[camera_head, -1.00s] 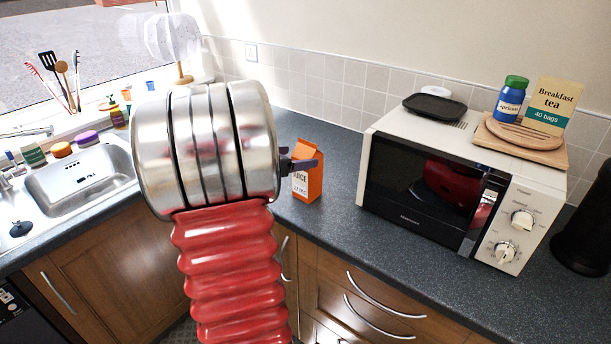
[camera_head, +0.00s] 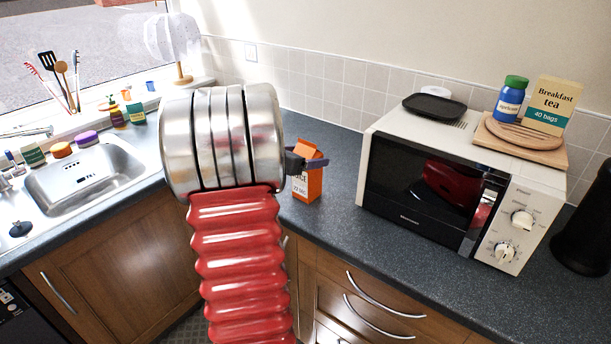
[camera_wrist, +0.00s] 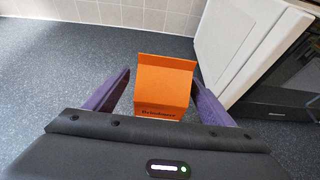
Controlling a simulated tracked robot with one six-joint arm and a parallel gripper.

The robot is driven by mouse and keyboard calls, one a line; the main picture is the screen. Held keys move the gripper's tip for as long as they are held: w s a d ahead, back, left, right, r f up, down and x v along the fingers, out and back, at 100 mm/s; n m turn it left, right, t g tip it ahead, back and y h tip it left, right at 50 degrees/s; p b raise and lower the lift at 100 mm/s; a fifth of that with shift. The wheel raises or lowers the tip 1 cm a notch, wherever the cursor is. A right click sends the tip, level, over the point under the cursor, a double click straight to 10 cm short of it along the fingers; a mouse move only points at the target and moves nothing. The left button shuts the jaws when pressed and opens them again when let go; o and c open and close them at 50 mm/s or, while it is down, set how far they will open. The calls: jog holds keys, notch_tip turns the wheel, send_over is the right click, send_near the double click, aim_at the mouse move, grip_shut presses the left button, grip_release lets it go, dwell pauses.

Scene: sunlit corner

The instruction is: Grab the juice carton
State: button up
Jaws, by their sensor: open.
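The orange juice carton (camera_head: 308,186) stands upright on the dark countertop, left of the microwave. It also shows in the wrist view (camera_wrist: 164,84), centred between my fingers, with its gabled top in sight and its lower part hidden behind my gripper's dark body. My gripper (camera_head: 311,162) is at the carton's upper part in the head view, partly hidden by my arm's metal end. In the wrist view my gripper (camera_wrist: 158,97) is open, with a purple finger on each side of the carton and a gap showing at the left.
A white microwave (camera_head: 430,185) stands close to the right of the carton, with a black tray (camera_head: 434,107), a board, a jar and a tea box on top. The sink (camera_head: 85,180) is at the left. The counter (camera_wrist: 60,80) left of the carton is clear.

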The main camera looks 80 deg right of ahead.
jog(key=shift+c, duration=0.6)
grip_shut()
dwell(0.4)
